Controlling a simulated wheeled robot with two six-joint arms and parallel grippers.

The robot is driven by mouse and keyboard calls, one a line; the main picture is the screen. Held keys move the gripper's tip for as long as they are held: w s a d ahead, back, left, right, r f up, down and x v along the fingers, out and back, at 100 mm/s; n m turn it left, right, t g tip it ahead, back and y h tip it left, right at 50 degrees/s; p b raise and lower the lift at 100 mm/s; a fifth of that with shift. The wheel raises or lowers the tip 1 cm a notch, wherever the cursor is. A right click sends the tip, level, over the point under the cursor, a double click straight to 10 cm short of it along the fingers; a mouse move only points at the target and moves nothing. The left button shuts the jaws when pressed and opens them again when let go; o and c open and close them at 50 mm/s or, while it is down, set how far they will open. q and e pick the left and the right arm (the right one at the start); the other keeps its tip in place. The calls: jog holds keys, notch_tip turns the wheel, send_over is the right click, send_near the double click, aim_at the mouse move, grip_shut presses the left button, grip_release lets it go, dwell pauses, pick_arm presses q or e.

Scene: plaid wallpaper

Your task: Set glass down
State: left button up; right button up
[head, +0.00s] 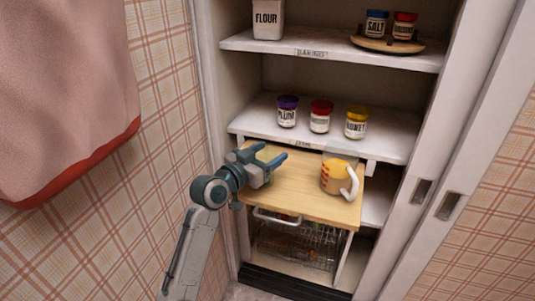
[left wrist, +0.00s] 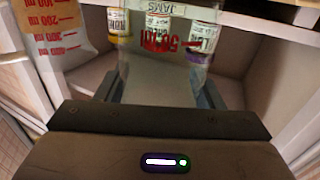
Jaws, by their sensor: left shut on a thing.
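My left gripper (head: 264,156) reaches in from the left over the wooden pull-out board (head: 292,205). In the left wrist view its fingers (left wrist: 160,92) are shut on a clear glass (left wrist: 165,70) with red volume marks. The glass is so transparent that I can hardly make it out in the head view, and whether its base touches the board is hidden. A measuring jug (head: 336,178) with orange contents and a white handle stands on the board, to the right of the gripper. The jug (left wrist: 60,45) also shows in the left wrist view. My right gripper is not in view.
Three jars, purple-lidded (head: 287,112), red-lidded (head: 320,117) and yellow-lidded (head: 356,124), stand on the shelf above the board. A wire basket (head: 298,240) sits below it. The white cabinet frame (head: 213,110) is close on the left. The board's front middle is clear.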

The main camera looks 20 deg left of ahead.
pick_arm(q)
jog(key=o, duration=1.1)
jog(key=shift+c, duration=0.2)
jog(key=v, duration=0.7)
jog(key=shift+s+a+r, duration=0.1)
jog(key=shift+s, duration=0.15)
